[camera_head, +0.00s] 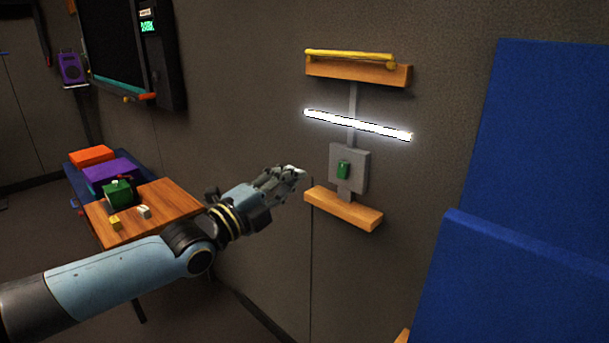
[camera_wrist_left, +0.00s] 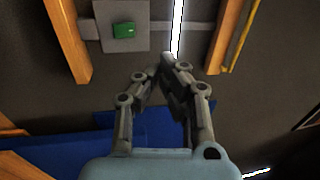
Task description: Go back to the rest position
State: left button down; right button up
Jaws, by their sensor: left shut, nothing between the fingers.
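My left gripper (camera_head: 299,173) reaches in from the left in the head view, in front of the wall and a little left of a grey wall panel (camera_head: 337,172). A small green switch (camera_head: 344,170) sits on that panel. In the left wrist view the gripper (camera_wrist_left: 160,68) is shut and empty, its fingertips apart from the panel (camera_wrist_left: 108,40). The green switch (camera_wrist_left: 124,30) shows at the upper left there. A lit white tube (camera_head: 358,124) hangs on the wall above the panel. My right gripper is in neither view.
Wooden ledges (camera_head: 345,210) and (camera_head: 358,70) stick out below the panel and above the tube. A yellow bar (camera_head: 349,56) lies on the upper one. A wooden table (camera_head: 165,203) with blocks stands at left. Large blue panels (camera_head: 520,270) fill the right side.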

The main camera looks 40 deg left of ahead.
pick_arm(q)
jog(key=s+f+n+g+y+b, duration=0.1)
jog(key=s+f+n+g, duration=0.3)
jog(key=f, duration=0.8)
jog(key=s+f+n+g+y+b, duration=0.15)
jog(key=s+f, duration=0.35)
jog(key=f, duration=0.7)
jog(key=s+f+n+g+y+b, duration=0.1)
jog(key=s+f+n+g, duration=0.3)
jog(key=f, duration=0.8)
jog(key=s+d+f+n+g, duration=0.2)
jog(key=s+f, duration=0.4)
jog(key=s, duration=0.5)
jog(key=s+d+f+n+g, duration=0.2)
jog(key=s+f+n+g, duration=0.2)
jog(key=s+f, duration=0.3)
jog(key=s+d+f+n+g, duration=0.3)
jog(key=s+f, duration=0.4)
jog(key=s, duration=0.9)
jog(key=shift+g+h, duration=0.35)
jog(key=shift+h, duration=0.1)
